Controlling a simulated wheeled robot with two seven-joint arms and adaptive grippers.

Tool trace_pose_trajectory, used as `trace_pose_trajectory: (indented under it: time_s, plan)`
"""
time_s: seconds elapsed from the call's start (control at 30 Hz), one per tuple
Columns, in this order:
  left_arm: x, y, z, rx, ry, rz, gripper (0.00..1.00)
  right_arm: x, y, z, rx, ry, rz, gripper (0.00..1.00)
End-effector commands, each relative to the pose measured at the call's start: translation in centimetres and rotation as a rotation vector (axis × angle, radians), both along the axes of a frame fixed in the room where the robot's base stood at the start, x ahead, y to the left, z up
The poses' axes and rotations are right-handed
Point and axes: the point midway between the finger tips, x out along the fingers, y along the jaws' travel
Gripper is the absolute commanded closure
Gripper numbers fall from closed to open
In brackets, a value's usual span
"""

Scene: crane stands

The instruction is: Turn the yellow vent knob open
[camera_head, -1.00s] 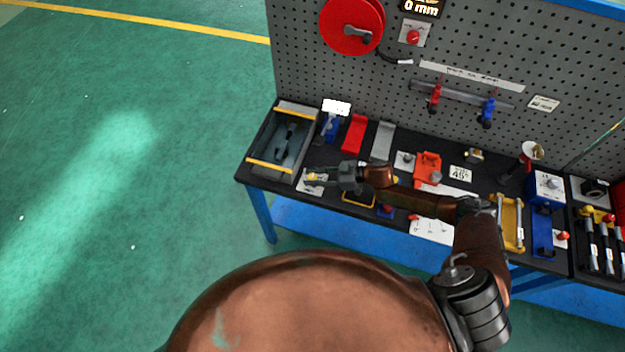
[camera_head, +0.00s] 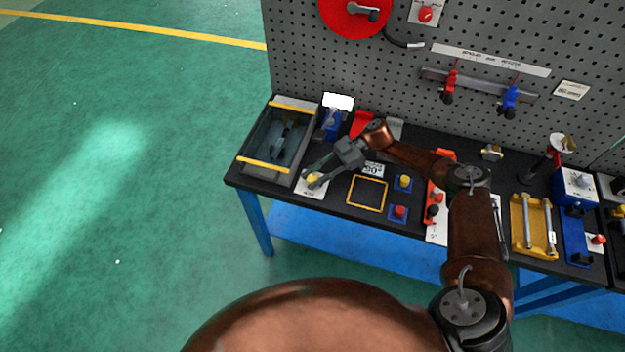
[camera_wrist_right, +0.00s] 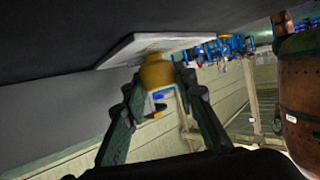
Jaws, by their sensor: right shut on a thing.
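The yellow vent knob (camera_head: 312,179) sits on a white plate (camera_head: 309,192) near the front left of the black bench top. My right gripper (camera_head: 317,172) reaches it from the right, with its fingertips at the knob. In the right wrist view the yellow knob (camera_wrist_right: 156,74) stands between the two dark fingers (camera_wrist_right: 156,90), which are shut on its sides. The white plate (camera_wrist_right: 150,46) lies behind the knob there. The knob's markings are too small to read. My left gripper does not show.
A grey tray with yellow bars (camera_head: 270,142) stands just left of the knob. A yellow square frame (camera_head: 368,193) and buttons (camera_head: 398,212) lie to the right. A pegboard (camera_head: 320,75) rises behind the bench. Open green floor (camera_head: 120,220) lies to the left.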

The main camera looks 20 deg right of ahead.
Motion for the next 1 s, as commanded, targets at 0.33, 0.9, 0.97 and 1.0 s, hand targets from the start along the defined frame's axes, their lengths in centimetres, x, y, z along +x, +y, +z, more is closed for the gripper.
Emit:
trace_pose_trajectory:
  time_s: [0.33,0.9,0.97,1.0]
  plan:
    - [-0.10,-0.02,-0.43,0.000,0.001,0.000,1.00,-0.11,0.07,-0.20,-0.003,0.000,0.019,0.98]
    - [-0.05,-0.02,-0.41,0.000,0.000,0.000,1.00,-0.09,0.02,-0.07,-0.001,0.000,0.017,0.56]
    - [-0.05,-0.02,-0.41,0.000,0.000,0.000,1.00,-0.08,0.02,-0.07,0.000,0.001,0.017,0.56]
    - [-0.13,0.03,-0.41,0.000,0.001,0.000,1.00,-0.07,0.02,-0.06,0.000,0.001,0.017,0.56]
